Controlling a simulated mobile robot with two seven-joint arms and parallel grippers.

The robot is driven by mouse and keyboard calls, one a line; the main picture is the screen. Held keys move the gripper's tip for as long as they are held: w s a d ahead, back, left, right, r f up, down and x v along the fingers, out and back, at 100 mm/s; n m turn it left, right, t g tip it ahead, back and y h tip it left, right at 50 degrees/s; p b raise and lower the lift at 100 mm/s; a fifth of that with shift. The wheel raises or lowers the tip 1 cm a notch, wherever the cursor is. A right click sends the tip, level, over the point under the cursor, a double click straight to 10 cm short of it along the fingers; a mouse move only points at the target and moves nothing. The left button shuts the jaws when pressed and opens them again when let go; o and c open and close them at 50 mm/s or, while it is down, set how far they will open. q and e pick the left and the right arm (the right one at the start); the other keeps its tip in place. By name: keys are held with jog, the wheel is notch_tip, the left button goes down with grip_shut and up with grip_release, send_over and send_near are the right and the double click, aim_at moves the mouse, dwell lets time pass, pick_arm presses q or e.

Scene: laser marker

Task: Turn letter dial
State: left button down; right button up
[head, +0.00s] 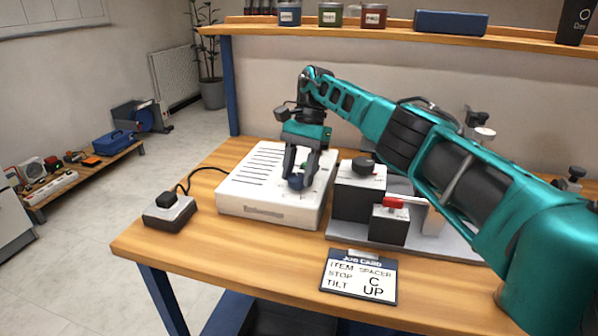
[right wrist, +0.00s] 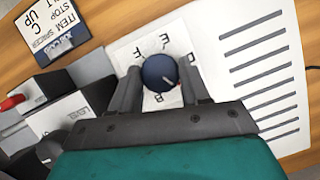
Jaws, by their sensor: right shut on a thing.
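The letter dial (head: 296,183) is a dark blue round knob on top of a white slotted box (head: 270,215). In the right wrist view the dial (right wrist: 159,72) has a pale pointer line slanting toward the lower right, with black letters around it on a white plate. E, F and B are partly readable; others are hidden by the fingers. My right gripper (head: 298,174) points down, shut on the dial with one finger on each side. The job card (head: 360,278) reads ITEM SPACER, STOP C, TILT UP. My left gripper is not in view.
Right of the white box stand a dark block with a black knob (head: 363,166) and a smaller block with a red switch (head: 393,203).

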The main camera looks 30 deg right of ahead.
jog(key=o, duration=1.1)
jog(key=shift+c, duration=0.2)
jog(key=shift+r, duration=0.15)
